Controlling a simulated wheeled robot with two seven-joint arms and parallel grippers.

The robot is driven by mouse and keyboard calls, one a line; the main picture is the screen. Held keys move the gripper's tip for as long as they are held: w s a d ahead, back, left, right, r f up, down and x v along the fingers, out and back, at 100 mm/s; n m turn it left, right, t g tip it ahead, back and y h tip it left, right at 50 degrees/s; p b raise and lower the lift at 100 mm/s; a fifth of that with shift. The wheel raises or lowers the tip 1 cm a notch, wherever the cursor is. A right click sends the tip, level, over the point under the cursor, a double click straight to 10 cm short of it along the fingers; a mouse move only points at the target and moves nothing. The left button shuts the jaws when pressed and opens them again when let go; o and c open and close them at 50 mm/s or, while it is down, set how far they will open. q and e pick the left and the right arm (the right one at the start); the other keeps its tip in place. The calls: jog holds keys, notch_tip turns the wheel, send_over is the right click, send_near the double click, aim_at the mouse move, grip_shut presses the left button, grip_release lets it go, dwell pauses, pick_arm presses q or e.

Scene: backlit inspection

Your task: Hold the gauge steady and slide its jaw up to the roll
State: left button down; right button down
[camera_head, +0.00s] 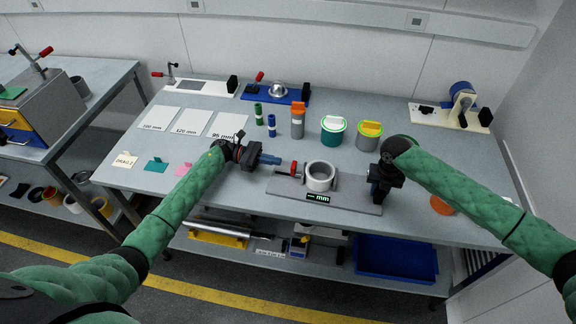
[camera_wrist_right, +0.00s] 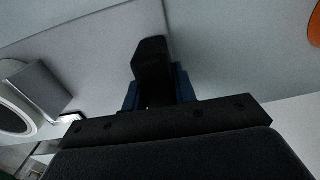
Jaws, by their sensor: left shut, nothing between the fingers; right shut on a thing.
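The gauge is a grey plate (camera_head: 345,203) near the table's front edge, with a lit "mm" display (camera_head: 318,198) on its front. The pale ring-shaped roll (camera_head: 320,175) stands on it, and a grey upright plate shows at its right side. The red part of the sliding jaw (camera_head: 295,169) is left of the roll, with a small gap seeming to lie between. My left gripper (camera_head: 279,161) is shut and empty, its tips close to the red part; I cannot tell if they touch. My right gripper (camera_head: 380,190) is shut on the gauge's right end; its fingers hide the gripped part.
Behind the gauge stand an orange-topped grey cylinder (camera_head: 298,122), a green-banded tub (camera_head: 333,130) and a yellow-topped tub (camera_head: 369,134). Labelled white sheets (camera_head: 185,121) lie at the left. An orange disc (camera_head: 441,205) lies right of my right gripper.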

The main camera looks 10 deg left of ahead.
pick_arm(q)
jog(key=shift+a, duration=0.25)
jog(key=a, duration=1.2)
jog(key=shift+w, duration=0.3)
jog(key=shift+d, duration=0.15)
jog(key=d, duration=1.5)
jog(key=shift+s+d, duration=0.1)
jog(key=shift+s, duration=0.3)
jog(key=shift+d, duration=0.3)
dwell(1.3)
dwell(0.3)
jog(key=shift+w+a, duration=0.1)
jog(key=shift+a, duration=1.9)
jog(key=a, duration=1.2)
jog(key=shift+w, duration=0.3)
